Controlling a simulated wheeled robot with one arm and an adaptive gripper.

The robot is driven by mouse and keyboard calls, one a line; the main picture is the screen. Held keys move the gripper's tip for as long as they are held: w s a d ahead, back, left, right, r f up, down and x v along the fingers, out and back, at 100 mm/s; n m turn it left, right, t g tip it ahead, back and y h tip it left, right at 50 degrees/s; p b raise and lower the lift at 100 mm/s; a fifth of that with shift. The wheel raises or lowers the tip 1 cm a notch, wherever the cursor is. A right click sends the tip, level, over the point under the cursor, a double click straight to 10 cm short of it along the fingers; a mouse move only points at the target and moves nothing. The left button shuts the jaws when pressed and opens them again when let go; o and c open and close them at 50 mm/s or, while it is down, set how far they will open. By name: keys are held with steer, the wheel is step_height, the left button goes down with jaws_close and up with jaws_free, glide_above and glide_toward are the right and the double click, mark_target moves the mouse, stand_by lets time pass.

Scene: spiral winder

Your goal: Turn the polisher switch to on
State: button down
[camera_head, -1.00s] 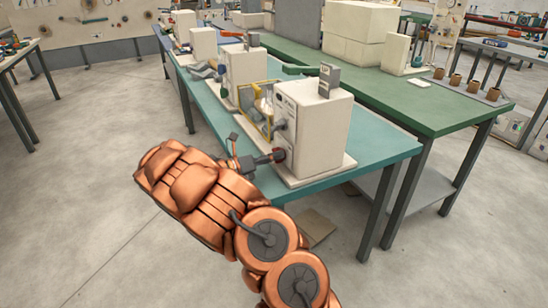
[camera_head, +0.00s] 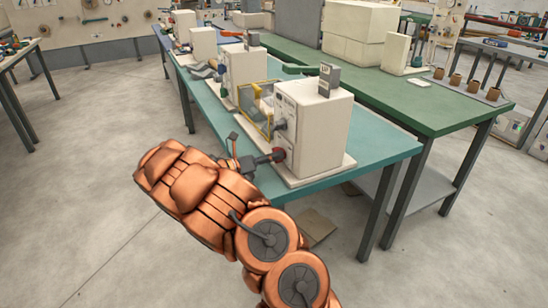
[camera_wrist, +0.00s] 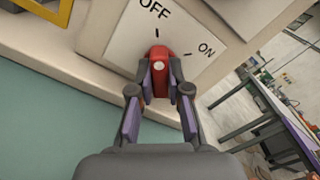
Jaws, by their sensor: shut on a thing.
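The polisher is a cream box-shaped machine (camera_head: 325,130) at the near end of the teal table. Its red switch knob (camera_wrist: 158,60) sits on a white plate (camera_wrist: 130,35) marked OFF and ON in the wrist view. The knob's far end points up toward the OFF mark, and the ON mark is to its upper right. My gripper (camera_wrist: 162,82) is shut on the red knob, with one finger on each side of it. In the head view my gripper (camera_head: 268,158) is at the machine's left face, and the knob is mostly hidden there.
The teal table (camera_head: 385,150) carries more machines behind the polisher, including a yellow-framed unit (camera_head: 257,110). A green bench (camera_head: 430,105) stands behind it to the right. The floor to the left of the table (camera_head: 70,190) is open.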

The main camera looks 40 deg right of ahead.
steer(key=m+b, duration=0.1)
steer(key=m, duration=0.3)
steer(key=shift+f+m+b, duration=0.1)
steer(key=shift+m+b, duration=0.2)
steer(key=shift+b, duration=0.1)
steer(key=m+b, duration=0.2)
steer(key=m, duration=0.1)
steer(key=shift+f+m, duration=0.1)
steer(key=shift+m, duration=0.2)
steer(key=m+b, duration=0.2)
steer(key=shift+m, duration=0.4)
steer(key=shift+m+b, duration=1.75)
steer(key=shift+m, duration=0.45)
steer(key=c, duration=1.1)
jaws_free()
steer(key=shift+r, duration=0.2)
steer(key=shift+w, duration=0.1)
